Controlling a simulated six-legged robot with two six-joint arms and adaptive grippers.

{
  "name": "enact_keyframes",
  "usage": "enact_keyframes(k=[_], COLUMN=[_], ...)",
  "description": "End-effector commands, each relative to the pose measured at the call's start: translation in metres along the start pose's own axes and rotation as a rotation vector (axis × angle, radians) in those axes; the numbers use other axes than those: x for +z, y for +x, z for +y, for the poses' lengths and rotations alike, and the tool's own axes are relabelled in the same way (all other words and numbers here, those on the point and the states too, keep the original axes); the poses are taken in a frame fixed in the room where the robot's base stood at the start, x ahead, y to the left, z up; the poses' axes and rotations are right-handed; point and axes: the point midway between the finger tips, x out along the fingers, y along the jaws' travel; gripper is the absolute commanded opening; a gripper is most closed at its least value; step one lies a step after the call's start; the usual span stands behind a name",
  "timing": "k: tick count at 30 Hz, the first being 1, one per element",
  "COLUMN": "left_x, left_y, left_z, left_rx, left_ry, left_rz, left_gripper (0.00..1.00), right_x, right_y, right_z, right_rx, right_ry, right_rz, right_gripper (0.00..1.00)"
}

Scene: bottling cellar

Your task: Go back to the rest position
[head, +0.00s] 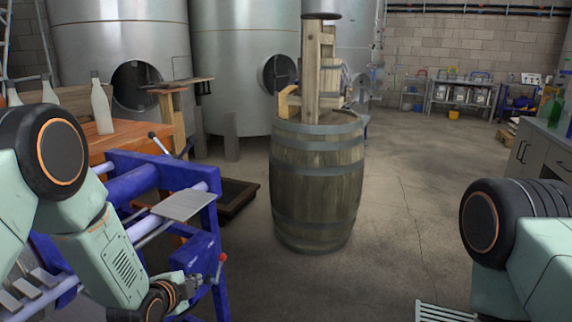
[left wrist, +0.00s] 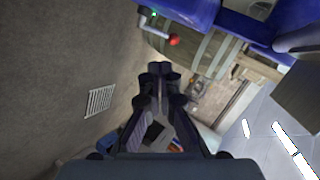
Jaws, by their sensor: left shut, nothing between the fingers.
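My left gripper (left wrist: 160,70) shows in the left wrist view with its dark fingers together and nothing between them. It points over the floor, apart from the blue machine frame at the top of that view. In the head view my left arm comes in from the left and bends down to its wrist near the bottom edge, beside the blue frame (head: 205,245). Part of my right arm shows at the right edge of the head view. My right gripper is out of view.
A wooden barrel (head: 315,185) with a wooden device on top stands ahead. A wooden table (head: 125,135) bears white bottles (head: 101,105) at left. Steel tanks (head: 245,65) stand behind. A grey cabinet (head: 540,160) is at right. The floor right of the barrel is clear.

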Motion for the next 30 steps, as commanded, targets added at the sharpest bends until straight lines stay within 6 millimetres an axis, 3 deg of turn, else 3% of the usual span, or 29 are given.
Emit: enact_keyframes(k=[5,10,14,18,24,27,30], left_x=[0.009,0.018,0.025,0.031,0.035,0.035,0.036], left_y=[-0.026,-0.070,-0.121,-0.187,-0.264,-0.283,-0.287], left_z=[0.061,0.140,0.207,0.269,0.322,0.336,0.342], left_rx=[0.132,0.272,0.371,0.450,0.543,0.578,0.589], left_ry=[-0.415,-0.805,-1.080,-1.283,-1.331,-1.312,-1.304], left_rz=[-0.083,-0.243,-0.431,-0.660,-0.875,-0.915,-0.926], left_gripper=[0.00,0.00,0.00,0.00,0.00,0.00,0.00], right_x=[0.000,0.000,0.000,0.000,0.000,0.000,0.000], right_y=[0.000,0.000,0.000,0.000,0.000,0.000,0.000], right_z=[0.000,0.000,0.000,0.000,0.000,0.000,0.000], right_rx=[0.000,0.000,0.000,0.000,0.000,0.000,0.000], right_ry=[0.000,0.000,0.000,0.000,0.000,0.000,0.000], right_rz=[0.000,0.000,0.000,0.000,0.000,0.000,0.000], right_gripper=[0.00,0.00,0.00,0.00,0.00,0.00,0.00])
